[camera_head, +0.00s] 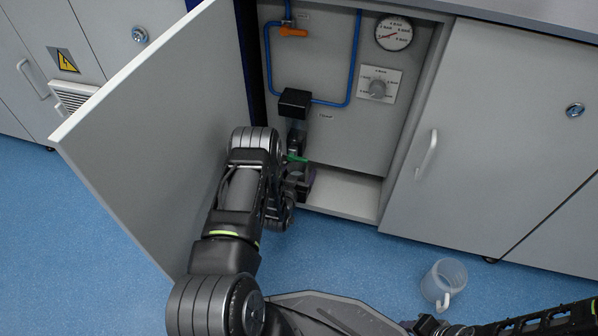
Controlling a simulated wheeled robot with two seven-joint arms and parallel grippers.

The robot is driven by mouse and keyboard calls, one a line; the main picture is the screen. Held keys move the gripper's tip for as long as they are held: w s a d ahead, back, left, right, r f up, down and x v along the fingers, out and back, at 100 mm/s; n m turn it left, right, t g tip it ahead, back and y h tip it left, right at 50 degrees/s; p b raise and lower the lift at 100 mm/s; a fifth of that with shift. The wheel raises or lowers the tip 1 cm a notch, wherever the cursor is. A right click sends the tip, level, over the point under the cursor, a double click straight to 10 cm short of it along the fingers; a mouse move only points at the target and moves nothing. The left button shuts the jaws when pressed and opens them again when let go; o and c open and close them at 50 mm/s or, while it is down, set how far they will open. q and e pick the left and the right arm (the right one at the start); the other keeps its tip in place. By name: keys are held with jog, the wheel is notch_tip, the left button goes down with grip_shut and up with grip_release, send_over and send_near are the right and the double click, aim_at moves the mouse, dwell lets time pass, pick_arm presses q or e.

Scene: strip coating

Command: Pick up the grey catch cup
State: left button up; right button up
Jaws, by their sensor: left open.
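My left gripper (301,184) reaches into the open cabinet, low under the black box on the blue pipe. It is open, and its fingers are small and partly hidden by my wrist. A small grey rounded form (296,171) shows at the fingers, just below a green part (297,158). It may be the grey catch cup, but I cannot tell for sure or see whether the fingers touch it. A translucent grey cup with a handle (444,280) stands apart on the blue floor at the lower right. My right gripper is out of view; only part of that arm shows at bottom right.
The open cabinet door (155,135) stands close to the left of my arm. The cabinet floor (342,192) is bare right of the gripper.

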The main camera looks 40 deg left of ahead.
pick_arm(q)
jog(key=shift+c, duration=0.5)
jog(key=c, duration=1.5)
jog(key=shift+o, duration=0.2)
jog(key=shift+r, duration=0.2)
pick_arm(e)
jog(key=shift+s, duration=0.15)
